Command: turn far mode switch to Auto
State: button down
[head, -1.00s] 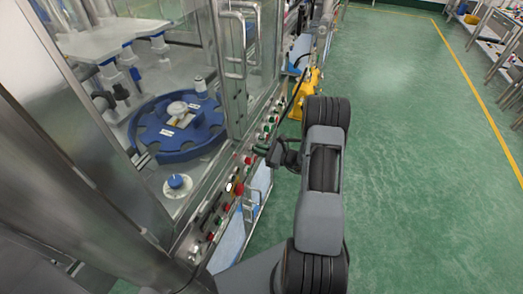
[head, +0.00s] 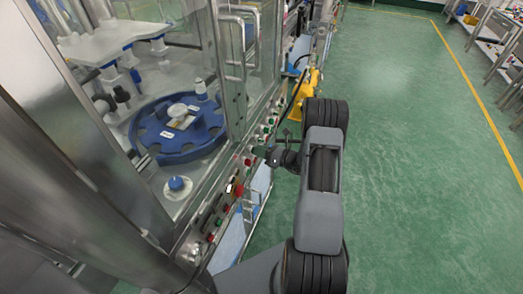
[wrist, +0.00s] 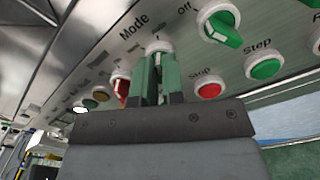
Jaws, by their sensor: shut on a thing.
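The mode switch (wrist: 158,46) is under the word "Mode" in the wrist view; its pale round collar shows just past my fingertips. My gripper (wrist: 156,62) is shut on this switch, with its two green fingers on either side of the knob. In the head view my gripper (head: 269,153) reaches the machine's control panel from the right, and the switch is too small to make out there.
In the wrist view, a green rotary switch (wrist: 220,26) by "Off", a red Stop button (wrist: 208,86), a green Step button (wrist: 263,64) and a red control (wrist: 120,86) sit close around my gripper. The green floor (head: 410,150) right of my arm is clear.

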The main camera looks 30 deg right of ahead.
jog(key=shift+w+r, duration=0.1)
jog(key=shift+r, duration=0.1)
dwell(0.3)
jog(key=c, duration=1.2)
grip_release()
jog(key=shift+f, duration=0.1)
jog(key=b+v, duration=0.2)
jog(key=v, duration=1.2)
